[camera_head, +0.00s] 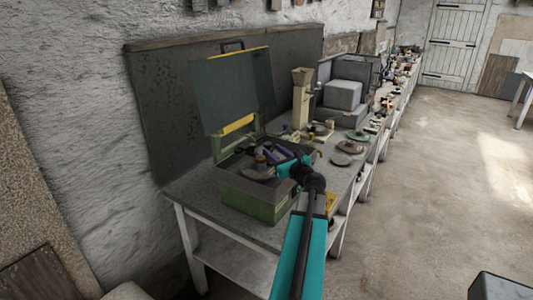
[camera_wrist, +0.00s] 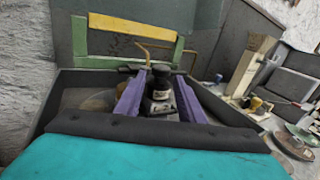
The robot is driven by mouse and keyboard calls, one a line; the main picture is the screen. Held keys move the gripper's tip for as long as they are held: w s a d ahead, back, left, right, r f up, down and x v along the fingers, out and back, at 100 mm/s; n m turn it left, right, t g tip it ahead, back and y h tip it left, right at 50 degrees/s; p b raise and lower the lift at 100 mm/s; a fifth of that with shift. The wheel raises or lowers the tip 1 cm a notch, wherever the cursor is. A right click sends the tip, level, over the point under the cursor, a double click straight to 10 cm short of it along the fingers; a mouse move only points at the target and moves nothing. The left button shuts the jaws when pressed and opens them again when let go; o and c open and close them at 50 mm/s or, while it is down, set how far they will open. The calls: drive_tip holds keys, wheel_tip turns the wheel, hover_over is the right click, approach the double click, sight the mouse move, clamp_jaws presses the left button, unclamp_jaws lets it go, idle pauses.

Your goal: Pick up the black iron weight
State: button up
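A small black weight (camera_wrist: 161,84) with a knob-like top shows in the wrist view, inside an open green-edged box (camera_head: 256,203) on the workbench. My gripper (camera_head: 268,152) reaches over this box from the front right. Its two purple fingers (camera_wrist: 161,76) stand apart, one on each side of the black weight. I see no clear contact between the fingers and the weight. The weight's lower part is partly hidden, and in the head view it is hard to make out among the fingers and nearby items.
The box's raised lid (camera_head: 233,92) stands behind my gripper. A round pan (camera_head: 257,174) lies in the box. A beige funnel-topped stand (camera_head: 301,98), a grey block (camera_head: 343,95) and several round discs (camera_head: 340,159) stand farther along the bench.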

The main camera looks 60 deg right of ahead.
sight(270, 147)
drive_tip(key=shift+p+x, duration=1.1)
drive_tip(key=shift+x, duration=1.5)
drive_tip(key=shift+r, duration=0.1)
clamp_jaws()
